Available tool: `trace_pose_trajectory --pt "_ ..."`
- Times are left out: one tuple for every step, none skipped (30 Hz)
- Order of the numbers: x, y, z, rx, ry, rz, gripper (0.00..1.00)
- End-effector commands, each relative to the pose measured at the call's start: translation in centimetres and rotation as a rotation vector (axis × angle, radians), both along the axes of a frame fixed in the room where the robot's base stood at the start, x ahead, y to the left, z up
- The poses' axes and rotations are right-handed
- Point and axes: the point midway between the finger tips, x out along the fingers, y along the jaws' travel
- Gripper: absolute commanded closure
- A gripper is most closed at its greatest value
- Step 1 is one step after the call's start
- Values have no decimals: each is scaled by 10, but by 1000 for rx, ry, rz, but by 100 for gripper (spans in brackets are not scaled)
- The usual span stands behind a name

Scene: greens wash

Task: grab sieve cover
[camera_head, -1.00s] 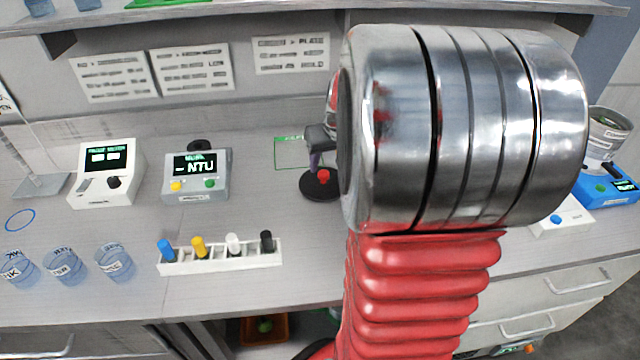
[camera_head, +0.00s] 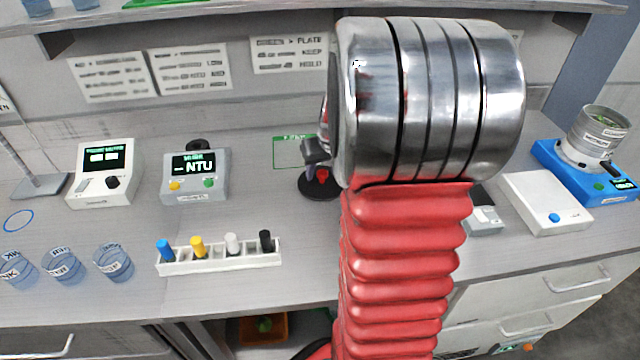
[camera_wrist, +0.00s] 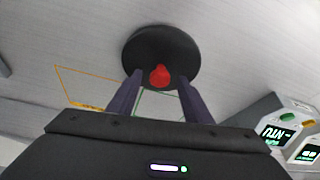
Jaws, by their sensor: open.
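The sieve cover (camera_head: 318,190) is a black round disc with a red knob, lying on the bench beside the green outlined square. It also shows in the wrist view (camera_wrist: 160,45), its red knob facing me. My gripper (camera_wrist: 160,80) is open, with one dark finger on each side of the knob in that view. I cannot tell whether the fingers touch it. In the head view my gripper (camera_head: 317,160) is just above the cover, partly hidden by my arm. A metal sieve (camera_head: 601,130) stands on a blue device at the far right.
A grey NTU meter (camera_head: 196,178) stands left of the cover. A rack (camera_head: 220,259) with coloured caps lies in front of it, with several blue cups (camera_head: 64,264) to the left. A white scale-like box (camera_head: 545,205) stands right of my arm.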

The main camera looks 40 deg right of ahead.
Motion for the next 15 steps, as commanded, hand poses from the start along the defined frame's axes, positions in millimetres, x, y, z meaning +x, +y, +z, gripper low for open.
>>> trace_pose_trajectory --pt "0 0 0 0 0 0 54" --pt "0 0 0 0 0 0 54" --pt "0 0 0 0 0 0 54" --pt "0 0 0 0 0 0 54" --pt "0 0 0 0 0 0 54" --pt "0 0 0 0 0 0 54" --pt "0 0 0 0 0 0 54" --pt "0 0 0 0 0 0 54" --pt "0 0 0 0 0 0 57" --pt "0 0 0 0 0 0 59" --pt "0 0 0 0 0 0 61" --pt "0 0 0 0 0 0 64" --pt "0 0 0 0 0 0 66" --pt "0 0 0 0 0 0 68" --pt "0 0 0 0 0 0 71"
